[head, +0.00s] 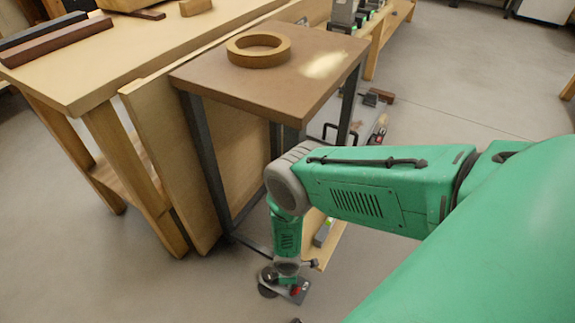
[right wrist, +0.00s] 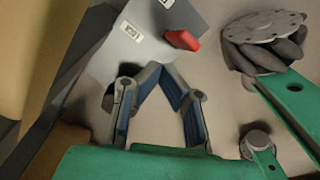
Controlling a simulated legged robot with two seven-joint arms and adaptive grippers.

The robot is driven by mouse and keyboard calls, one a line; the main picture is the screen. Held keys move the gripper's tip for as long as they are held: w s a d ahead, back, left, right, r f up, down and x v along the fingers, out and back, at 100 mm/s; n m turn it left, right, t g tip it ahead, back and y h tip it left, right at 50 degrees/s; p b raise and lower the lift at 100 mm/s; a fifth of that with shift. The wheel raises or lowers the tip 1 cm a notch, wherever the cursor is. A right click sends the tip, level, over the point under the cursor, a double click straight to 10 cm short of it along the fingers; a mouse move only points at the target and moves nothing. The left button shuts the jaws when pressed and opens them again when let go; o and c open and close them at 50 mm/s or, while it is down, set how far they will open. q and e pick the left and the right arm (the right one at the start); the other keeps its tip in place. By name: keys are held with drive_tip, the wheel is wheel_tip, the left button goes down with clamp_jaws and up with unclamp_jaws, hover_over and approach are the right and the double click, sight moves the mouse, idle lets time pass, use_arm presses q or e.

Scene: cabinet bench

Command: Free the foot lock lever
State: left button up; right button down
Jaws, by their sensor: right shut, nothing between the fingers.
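The lever is a small red piece (right wrist: 183,40) on a flat grey plate (right wrist: 150,32) with white labels, near the top of the right wrist view. In the head view the red lever (head: 295,290) shows small and low, near the floor below my right forearm. My right gripper (right wrist: 162,69) has its blue-padded fingers angled together at the tips, with nothing held. Its tips are near the plate's lower edge and appear just short of the red lever; whether they touch the plate I cannot tell. My left gripper is not in view.
A brown-topped stand with dark metal legs (head: 270,75) bears a round ring (head: 258,50). A wooden bench (head: 110,65) stands to its left, with a board (head: 170,160) between them. Several items lie on a low shelf behind the stand. Floor (head: 90,270) at lower left is clear.

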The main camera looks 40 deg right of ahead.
drive_tip(key=shift+w+a+r, duration=0.1)
drive_tip(key=shift+w+r, duration=0.2)
drive_tip(key=shift+r, duration=0.2)
wheel_tip(320, 180, up, 7)
drive_tip(key=p, duration=0.5)
drive_tip(key=shift+p, duration=0.35)
drive_tip(key=shift+s, duration=0.15)
